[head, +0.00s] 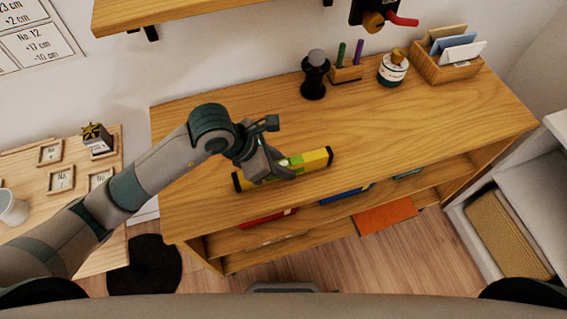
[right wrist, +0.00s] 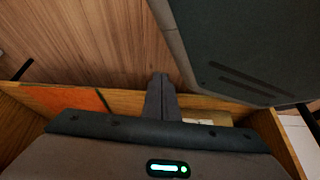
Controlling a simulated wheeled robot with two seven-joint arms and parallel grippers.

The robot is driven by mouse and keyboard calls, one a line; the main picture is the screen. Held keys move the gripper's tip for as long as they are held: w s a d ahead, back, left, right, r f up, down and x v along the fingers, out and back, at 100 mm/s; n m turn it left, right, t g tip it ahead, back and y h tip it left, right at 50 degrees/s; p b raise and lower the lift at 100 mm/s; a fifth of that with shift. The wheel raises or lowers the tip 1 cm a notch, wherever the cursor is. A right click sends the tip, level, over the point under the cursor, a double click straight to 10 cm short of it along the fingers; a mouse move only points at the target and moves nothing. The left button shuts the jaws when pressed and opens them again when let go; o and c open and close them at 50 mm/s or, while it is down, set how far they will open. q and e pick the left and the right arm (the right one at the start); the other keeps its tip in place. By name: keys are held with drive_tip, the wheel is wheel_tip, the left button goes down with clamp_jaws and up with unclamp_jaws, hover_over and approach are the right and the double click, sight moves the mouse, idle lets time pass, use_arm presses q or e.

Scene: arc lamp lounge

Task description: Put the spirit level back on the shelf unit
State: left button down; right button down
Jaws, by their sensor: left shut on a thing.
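The spirit level (head: 316,159) is yellow with black ends and a green vial window. My left gripper (head: 272,169) is shut around its middle. The level lies flat over the wooden top of the shelf unit (head: 400,126), close to its front edge; I cannot tell whether it touches the top. The gripper hides part of the level's middle. My right gripper (right wrist: 161,98) shows only in the right wrist view, with its fingers together and nothing visible between them.
A black pepper mill (head: 314,76), a pen holder (head: 346,73), a white jar (head: 392,69) and a letter box (head: 447,58) stand along the unit's back. An orange folder (head: 385,217) lies on a lower shelf. The top's middle is clear. A wall shelf (head: 160,12) hangs above.

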use_arm(q)
drive_tip(key=c, duration=1.5)
unclamp_jaws()
drive_tip(key=shift+c, duration=0.2)
use_arm(e)
drive_tip(key=shift+w+a+r, duration=0.15)
drive_tip(key=shift+w+r, duration=0.05)
drive_tip(key=shift+w, duration=0.3)
drive_tip(key=shift+w+a+r, duration=0.15)
drive_tip(key=shift+w, duration=0.3)
drive_tip(key=shift+s, duration=0.25)
use_arm(q)
drive_tip(key=shift+a+r, duration=0.15)
drive_tip(key=shift+r, duration=0.1)
drive_tip(key=shift+v, duration=1.2)
drive_tip(key=b+v, duration=0.1)
drive_tip(key=v, duration=0.7)
drive_tip(key=shift+s+a+r+b, duration=0.15)
drive_tip(key=shift+a+r+b, duration=0.15)
drive_tip(key=shift+r, duration=0.15)
use_arm(e)
drive_tip(key=shift+t, duration=0.9)
drive_tip(key=w, duration=0.1)
drive_tip(key=w+a+r, duration=0.1)
drive_tip(key=w, duration=0.1)
drive_tip(key=w+a, duration=0.1)
drive_tip(key=shift+w+r, duration=0.3)
drive_tip(key=shift+r, duration=0.05)
